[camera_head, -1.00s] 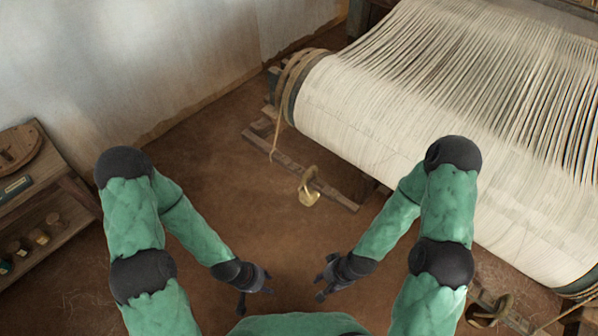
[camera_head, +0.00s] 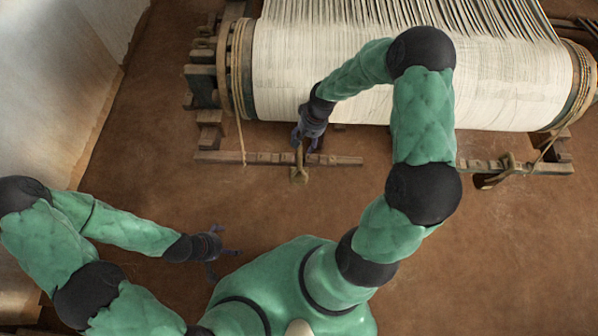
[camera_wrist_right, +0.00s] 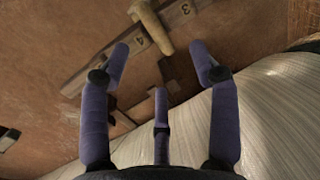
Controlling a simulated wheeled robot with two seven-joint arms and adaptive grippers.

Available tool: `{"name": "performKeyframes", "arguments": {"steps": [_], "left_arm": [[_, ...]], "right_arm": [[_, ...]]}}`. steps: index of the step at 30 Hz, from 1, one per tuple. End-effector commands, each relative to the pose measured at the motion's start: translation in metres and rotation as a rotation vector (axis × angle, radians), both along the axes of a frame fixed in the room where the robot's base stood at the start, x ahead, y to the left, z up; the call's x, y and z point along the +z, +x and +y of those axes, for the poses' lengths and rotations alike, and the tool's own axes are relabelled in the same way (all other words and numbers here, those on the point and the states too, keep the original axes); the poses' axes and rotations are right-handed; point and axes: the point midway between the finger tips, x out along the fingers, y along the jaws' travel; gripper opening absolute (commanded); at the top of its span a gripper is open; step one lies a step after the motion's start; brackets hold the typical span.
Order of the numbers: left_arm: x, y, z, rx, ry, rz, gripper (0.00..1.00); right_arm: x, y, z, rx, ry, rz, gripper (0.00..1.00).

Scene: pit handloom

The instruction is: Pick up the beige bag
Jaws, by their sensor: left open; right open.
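I cannot make out a clear beige bag in either view. A small tan object (camera_head: 299,174) stands at a notched wooden bar on the floor in front of the loom. In the right wrist view a tan, peg-like piece with a rounded head (camera_wrist_right: 152,27) stands at the numbered bar, beyond the fingertips. My right gripper (camera_head: 308,142) is open, reaching out just above the tan object in the picture. It also shows in the right wrist view (camera_wrist_right: 160,58), with nothing between its fingers. My left gripper (camera_head: 226,263) is open and empty over the floor at lower left.
The loom's wide roll of white warp (camera_head: 345,105) lies behind and beside my right gripper. The notched wooden bar (camera_head: 235,157) runs along the floor in front of it. The brown floor (camera_head: 150,150) at left is clear.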

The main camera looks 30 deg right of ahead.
Motion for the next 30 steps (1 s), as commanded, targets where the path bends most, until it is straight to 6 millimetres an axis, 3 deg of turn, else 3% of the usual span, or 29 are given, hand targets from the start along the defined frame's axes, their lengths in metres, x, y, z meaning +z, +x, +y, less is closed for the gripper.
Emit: {"name": "performKeyframes", "arguments": {"steps": [3, 7, 15, 23, 30], "left_arm": [[-0.001, -0.001, 0.000, 0.000, 0.000, 0.001, 1.00], [-0.004, -0.001, 0.000, -0.002, 0.000, 0.002, 1.00], [-0.019, 0.000, 0.000, 0.000, 0.000, 0.001, 1.00], [-0.024, 0.000, 0.000, 0.000, 0.000, 0.000, 1.00], [-0.038, 0.000, 0.000, 0.000, 0.000, 0.000, 1.00]], "right_arm": [[0.007, 0.002, -0.012, -0.019, -0.014, 0.004, 0.62], [0.000, 0.003, -0.013, -0.023, -0.017, 0.007, 0.62], [-0.040, 0.006, -0.005, -0.021, -0.016, 0.009, 0.62], [-0.056, 0.009, -0.002, -0.022, -0.016, 0.006, 0.62], [-0.090, 0.012, 0.003, -0.021, -0.016, 0.007, 0.62]]}}
